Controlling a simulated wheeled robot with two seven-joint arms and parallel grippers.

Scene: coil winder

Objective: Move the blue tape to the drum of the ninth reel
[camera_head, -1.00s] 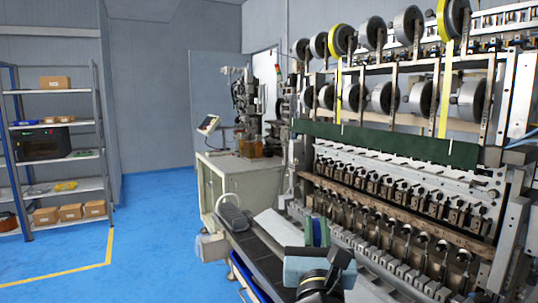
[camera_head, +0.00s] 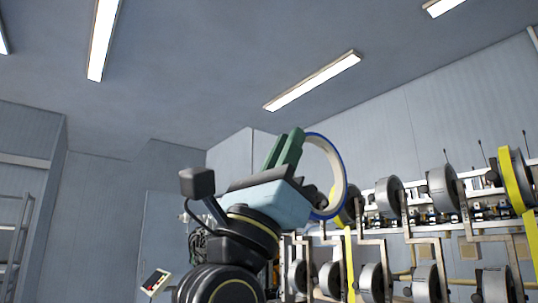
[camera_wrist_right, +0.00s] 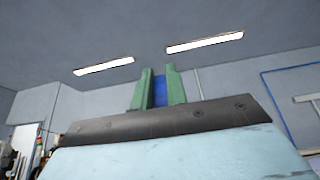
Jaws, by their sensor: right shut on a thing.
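The blue tape (camera_head: 342,183) is a ring with a blue outer edge and a pale inner face. My right gripper (camera_head: 288,148), with green fingers and a light blue body, is shut on the ring's near left side and holds it raised in the air. In the right wrist view a blue strip of the tape (camera_wrist_right: 160,93) shows between the green fingers (camera_wrist_right: 159,88). Grey reel drums stand in two rows, such as an upper drum (camera_head: 441,187) and a lower drum (camera_head: 372,282). The ring overlaps the leftmost visible upper drum; I cannot tell which reel is the ninth. My left gripper is out of view.
The reel frame's pale bars (camera_head: 400,225) and thin upright rods stand at the right. A yellow reel (camera_head: 515,180) is at the right edge. A small control panel (camera_head: 156,282) is at the lower left. The space above the reels is open up to the ceiling lights.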

